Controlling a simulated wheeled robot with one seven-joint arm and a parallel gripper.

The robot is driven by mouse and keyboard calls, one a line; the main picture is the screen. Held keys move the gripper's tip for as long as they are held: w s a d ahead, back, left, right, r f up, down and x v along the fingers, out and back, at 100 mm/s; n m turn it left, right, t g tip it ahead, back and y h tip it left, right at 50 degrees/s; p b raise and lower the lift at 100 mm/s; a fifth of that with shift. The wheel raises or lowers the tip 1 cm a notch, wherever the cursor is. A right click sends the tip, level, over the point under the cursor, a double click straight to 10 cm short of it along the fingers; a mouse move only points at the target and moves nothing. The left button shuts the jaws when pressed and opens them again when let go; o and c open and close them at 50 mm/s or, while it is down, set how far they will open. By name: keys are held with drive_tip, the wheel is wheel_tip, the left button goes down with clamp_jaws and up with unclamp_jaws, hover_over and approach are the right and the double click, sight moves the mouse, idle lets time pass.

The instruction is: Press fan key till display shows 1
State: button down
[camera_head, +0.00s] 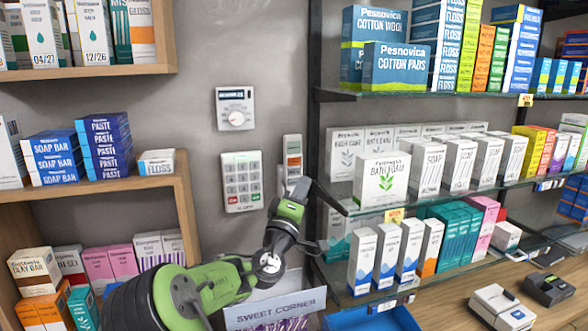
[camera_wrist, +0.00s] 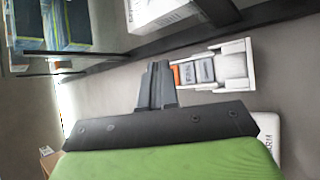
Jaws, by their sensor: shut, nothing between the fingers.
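A narrow white wall panel (camera_head: 292,146) with an orange-red key and grey keys is fixed right of a keypad. It also shows in the wrist view (camera_wrist: 240,70), with the orange key and two lettered grey keys in a row.
Glass shelves (camera_head: 440,96) with boxes stand close on the right. A wooden shelf (camera_head: 110,184) is at the left. A "Sweet Corner" box (camera_head: 275,310) is below my arm.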

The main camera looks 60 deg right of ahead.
sight(300, 168)
drive_tip(key=shift+w+d+p, duration=0.45)
drive_tip(key=shift+w+d, duration=1.05)
drive_tip(key=shift+d, duration=0.1)
idle(0.8)
drive_tip(key=shift+w+d, duration=0.6)
idle(0.8)
drive_tip(key=shift+s+a+f+b, duration=0.1)
drive_tip(key=shift+s+a+b, duration=0.3)
drive_tip(key=shift+a, duration=0.05)
drive_tip(key=shift+s+a, duration=0.2)
drive_tip(key=shift+s, duration=0.05)
